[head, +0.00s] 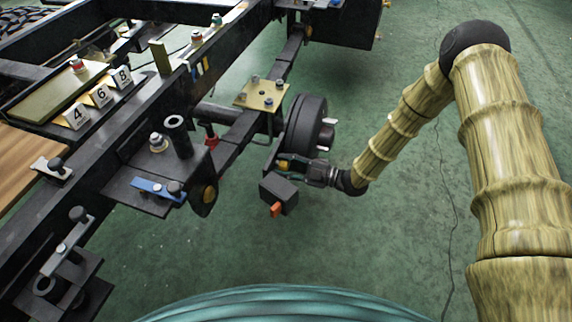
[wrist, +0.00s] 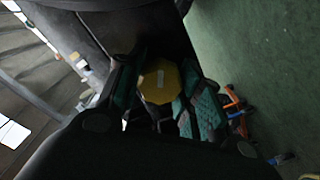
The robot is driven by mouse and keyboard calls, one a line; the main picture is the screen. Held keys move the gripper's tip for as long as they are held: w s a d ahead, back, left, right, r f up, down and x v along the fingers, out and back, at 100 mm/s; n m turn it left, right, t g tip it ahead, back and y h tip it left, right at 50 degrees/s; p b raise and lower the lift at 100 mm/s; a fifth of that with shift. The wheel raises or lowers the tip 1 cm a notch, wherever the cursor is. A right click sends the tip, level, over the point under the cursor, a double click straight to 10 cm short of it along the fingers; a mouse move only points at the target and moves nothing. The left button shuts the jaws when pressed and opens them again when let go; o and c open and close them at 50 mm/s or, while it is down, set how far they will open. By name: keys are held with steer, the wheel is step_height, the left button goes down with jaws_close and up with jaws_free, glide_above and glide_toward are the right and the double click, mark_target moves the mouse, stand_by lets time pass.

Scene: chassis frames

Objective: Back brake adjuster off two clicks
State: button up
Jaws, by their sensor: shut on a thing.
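The brake adjuster, a yellow many-sided knob with a pale mark on its face, shows in the wrist view (wrist: 160,82). In the head view only a small yellow part of it (head: 283,166) shows beside the black drum (head: 303,125). My gripper (head: 287,161) reaches it from the right, just below the drum. In the wrist view my gripper's teal-padded fingers (wrist: 157,92) stand on both sides of the knob and are shut on it. The knob's sides are partly hidden by the fingers.
A black box (head: 284,190) with an orange lever (head: 276,209) sits just below my gripper. A brass plate (head: 262,94) lies left of the drum. Green floor lies free to the right.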

steer(key=o, duration=1)
steer(key=shift+o, duration=0.2)
steer(key=shift+d, duration=0.15)
steer(key=v, duration=1.1)
steer(key=shift+d, duration=0.35)
steer(key=shift+s, duration=0.2)
